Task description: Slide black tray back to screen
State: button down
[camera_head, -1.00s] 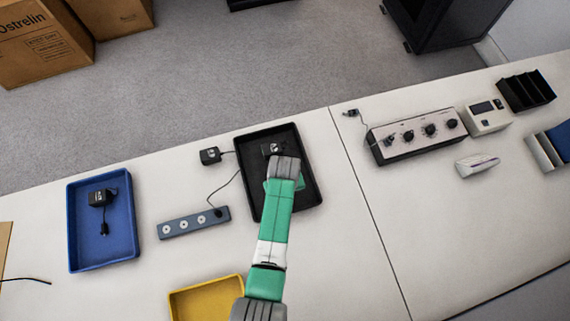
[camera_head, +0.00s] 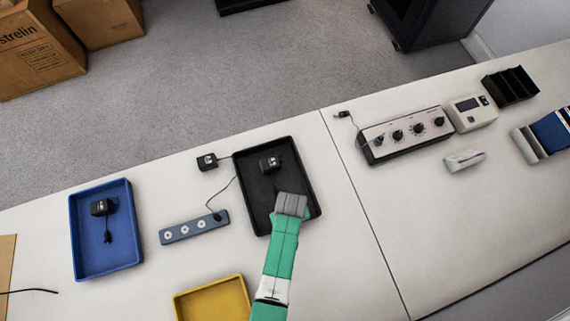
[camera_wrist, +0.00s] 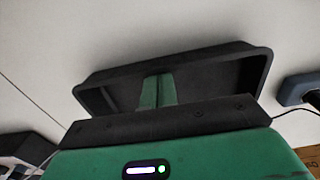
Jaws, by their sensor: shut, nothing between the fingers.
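The black tray (camera_head: 262,202) lies flat on the white table, left of the table seam. A small black adapter (camera_head: 270,163) lies inside it, toward its far end. My gripper (camera_head: 292,206) is over the near right part of the tray, and its fingertips are hidden in that view. In the wrist view the green fingers (camera_wrist: 157,90) are together and empty, in front of the tray (camera_wrist: 215,82). I cannot tell whether they touch it. No separate large screen shows; a beige device (camera_head: 470,112) has a small display.
A power strip (camera_head: 194,227) and a corded plug (camera_head: 207,161) sit left of the tray. A blue tray (camera_head: 82,242) stands farther left, a yellow tray (camera_head: 214,301) nearer. A knobbed panel (camera_head: 404,135) is to the right. The table between seam and black tray is clear.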

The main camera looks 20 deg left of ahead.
jog(key=s+d+p, duration=0.2)
jog(key=s+d, duration=0.4)
jog(key=s, duration=0.1)
jog(key=s+d+p, duration=0.3)
jog(key=s+d, duration=0.3)
jog(key=s, duration=0.2)
jog(key=s+d+p, duration=0.3)
jog(key=s+d, duration=0.3)
jog(key=s, duration=0.2)
jog(key=shift+s, duration=0.25)
jog(key=shift+w+a, duration=0.1)
jog(key=w, duration=0.1)
jog(key=w+a+r, duration=0.1)
jog(key=w+a, duration=0.1)
jog(key=shift+w+a+r+p, duration=0.15)
jog(key=shift+a+r+p, duration=0.1)
jog(key=shift+p, duration=0.1)
notch_tip(320, 180, up, 9)
jog(key=p, duration=0.1)
jog(key=shift+f, duration=0.2)
jog(key=shift+d, duration=0.1)
